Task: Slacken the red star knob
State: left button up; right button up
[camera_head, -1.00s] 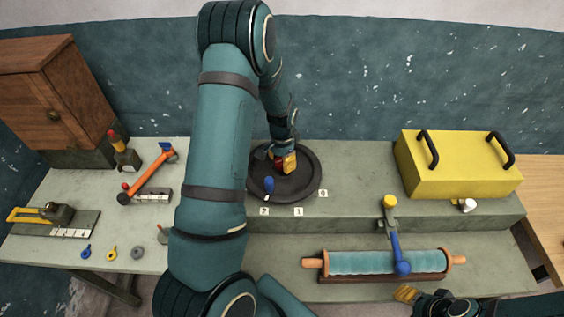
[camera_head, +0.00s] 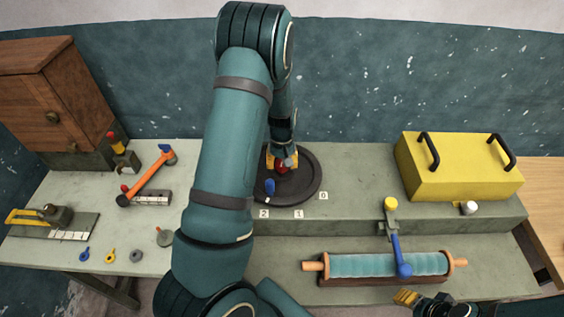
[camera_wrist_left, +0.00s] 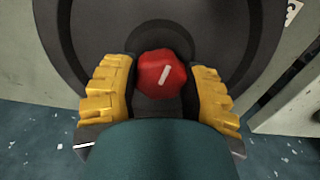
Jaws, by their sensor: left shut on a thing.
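The red star knob (camera_head: 282,167) sits on a dark round plate (camera_head: 306,186) at the middle of the bench. In the left wrist view the red star knob (camera_wrist_left: 162,75) has a white line on its top, slanting. My left gripper (camera_head: 281,160) reaches down over it and is shut on it. In the wrist view its yellow fingers (camera_wrist_left: 161,92) stand on either side of the knob. My right gripper (camera_head: 407,297) shows only in part at the bottom right, away from the knob; its opening is unclear.
A blue-topped peg (camera_head: 269,188) stands on the plate's front edge, near tags 0, 1 and 2. A yellow box (camera_head: 455,168) stands on the right. A roller (camera_head: 370,264) and a blue lever (camera_head: 397,255) are in front. Tools and a wooden cabinet (camera_head: 40,95) are left.

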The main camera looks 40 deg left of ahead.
aim_at(281, 163)
pick_arm(q)
jog(key=n, duration=0.3)
jog(key=shift+n+p, duration=0.3)
jog(key=shift+p, duration=0.1)
jog(key=n+p, duration=0.1)
jog(key=n, duration=0.3)
jog(key=shift+n, duration=0.4)
jog(key=o, duration=1.2)
notch_tip(281, 163, up, 12)
jog(key=shift+r, duration=0.1)
jog(key=shift+s, duration=0.1)
